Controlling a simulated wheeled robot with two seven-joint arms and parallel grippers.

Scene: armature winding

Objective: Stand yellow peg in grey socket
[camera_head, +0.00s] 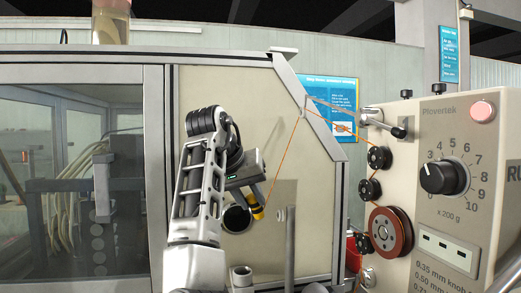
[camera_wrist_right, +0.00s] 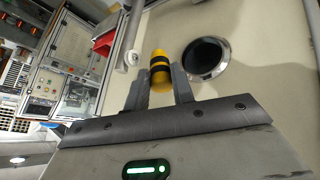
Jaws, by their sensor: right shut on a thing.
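The yellow peg (camera_head: 257,212) with dark bands is held in my right gripper (camera_head: 253,198); it also shows between the two fingers in the right wrist view (camera_wrist_right: 160,70). The fingers are shut on its sides and its rounded end sticks out beyond them. A round dark opening with a grey metal rim (camera_wrist_right: 206,58), apparently the grey socket, is in the beige panel just right of the peg in the wrist view. The peg is beside this opening, not in it. In the head view the gripper and peg partly cover it. My left gripper is out of view.
A thin orange wire (camera_head: 285,163) runs from the arm on the winding machine (camera_head: 450,130) down to near the peg. A grey upright post (camera_head: 290,240) stands right of the gripper. A glass-doored cabinet (camera_head: 70,170) is at left.

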